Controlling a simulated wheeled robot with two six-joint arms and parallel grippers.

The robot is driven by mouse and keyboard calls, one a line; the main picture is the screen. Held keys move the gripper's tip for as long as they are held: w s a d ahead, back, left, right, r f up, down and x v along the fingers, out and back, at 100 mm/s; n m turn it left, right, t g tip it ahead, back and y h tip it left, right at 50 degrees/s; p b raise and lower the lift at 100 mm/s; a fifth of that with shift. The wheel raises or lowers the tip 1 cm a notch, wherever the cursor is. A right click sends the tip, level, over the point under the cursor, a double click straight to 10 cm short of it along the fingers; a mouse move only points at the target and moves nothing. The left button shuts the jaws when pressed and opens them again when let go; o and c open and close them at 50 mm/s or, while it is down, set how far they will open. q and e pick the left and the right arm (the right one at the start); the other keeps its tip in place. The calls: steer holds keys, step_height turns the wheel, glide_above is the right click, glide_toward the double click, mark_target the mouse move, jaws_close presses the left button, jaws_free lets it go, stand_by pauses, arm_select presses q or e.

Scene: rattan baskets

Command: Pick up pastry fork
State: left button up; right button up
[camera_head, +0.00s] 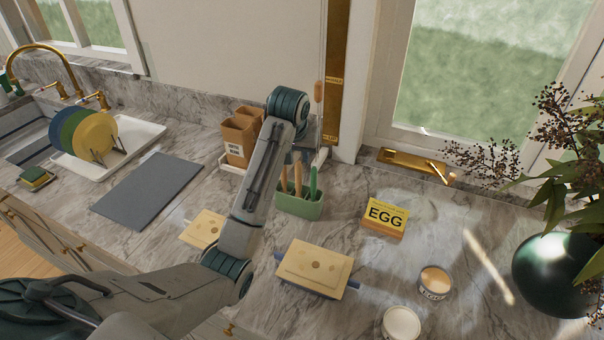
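A green utensil holder (300,207) stands on the marble counter near the middle of the head view. Several upright handles rise from it, some wooden and one green (314,181). I cannot pick out a pastry fork among them or elsewhere. My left arm comes in from the lower left, rises, and bends at a dark green joint above and behind the holder. The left gripper (297,156) appears to hang down from there, close above the handles. Its fingers are mostly hidden or too small to read, so its opening and any contact are unclear. My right gripper is out of view.
Brown boxes (239,138) stand left of the holder. A grey mat (148,190) and white dish tray (138,140) lie left.

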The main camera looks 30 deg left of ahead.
mark_target(299, 164)
arm_select(q)
steer(key=p+x, duration=0.1)
steer(key=x, duration=0.3)
steer(key=shift+w+a+f+p, duration=0.1)
steer(key=shift+w+f+p, duration=0.1)
steer(key=shift+p, duration=0.3)
steer(key=p+x, duration=0.2)
steer(key=x, duration=0.2)
steer(key=shift+s+a+p, duration=0.15)
steer(key=shift+p, duration=0.15)
steer(key=shift+w+f, duration=0.2)
steer(key=shift+f, duration=0.1)
jaws_close()
